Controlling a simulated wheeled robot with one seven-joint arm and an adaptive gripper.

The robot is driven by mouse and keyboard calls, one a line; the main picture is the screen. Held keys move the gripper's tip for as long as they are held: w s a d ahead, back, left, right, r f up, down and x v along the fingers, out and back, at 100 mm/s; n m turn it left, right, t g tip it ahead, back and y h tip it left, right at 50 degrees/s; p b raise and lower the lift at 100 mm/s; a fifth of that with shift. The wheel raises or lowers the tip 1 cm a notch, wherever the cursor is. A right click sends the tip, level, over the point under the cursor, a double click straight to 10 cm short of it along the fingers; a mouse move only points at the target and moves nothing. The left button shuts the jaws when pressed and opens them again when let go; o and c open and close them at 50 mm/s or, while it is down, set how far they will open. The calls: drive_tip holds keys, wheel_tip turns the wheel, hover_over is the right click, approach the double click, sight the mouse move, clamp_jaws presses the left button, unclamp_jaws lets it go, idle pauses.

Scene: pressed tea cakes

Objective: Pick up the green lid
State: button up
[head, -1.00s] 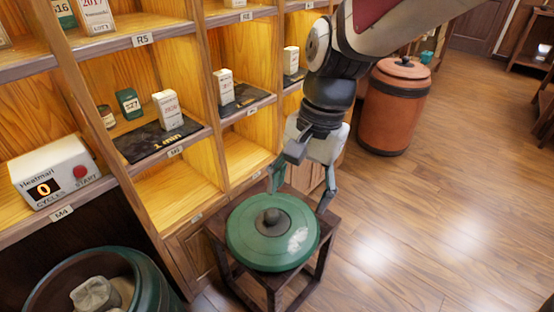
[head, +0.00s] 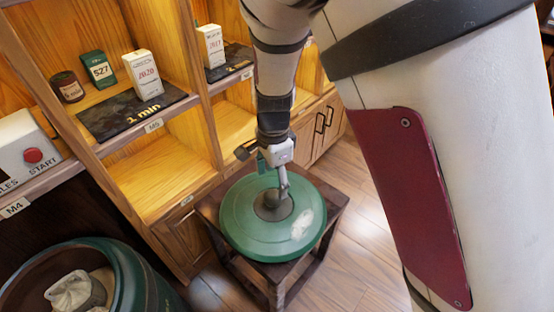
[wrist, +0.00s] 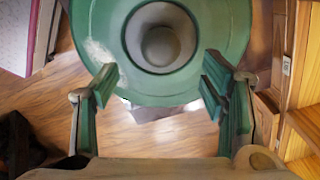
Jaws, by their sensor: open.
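The green lid (head: 237,226) lies flat on a small dark wooden stand (head: 333,207), with a dark round knob (head: 274,203) at its centre. My gripper (head: 272,178) is above the far side of the lid in the head view, close to the knob. In the wrist view the lid (wrist: 88,28) fills the top, with its knob (wrist: 161,46) ahead of the gripper (wrist: 161,88). The green-padded fingers are spread wide with nothing between them. I cannot tell whether a finger touches the lid.
A green open jar (head: 134,272) with a pale bundle (head: 74,289) inside stands at lower left. Wooden shelves (head: 160,180) hold boxes on dark mats and a device with a red START button (head: 33,155). Wooden floor (head: 375,245) is clear right of the stand.

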sight(273, 193)
drive_tip(key=shift+a+f+b, duration=0.15)
drive_tip(key=shift+f+b, duration=1.95)
drive_tip(key=shift+f, duration=1.85)
drive_tip(key=shift+r, duration=0.15)
clamp_jaws()
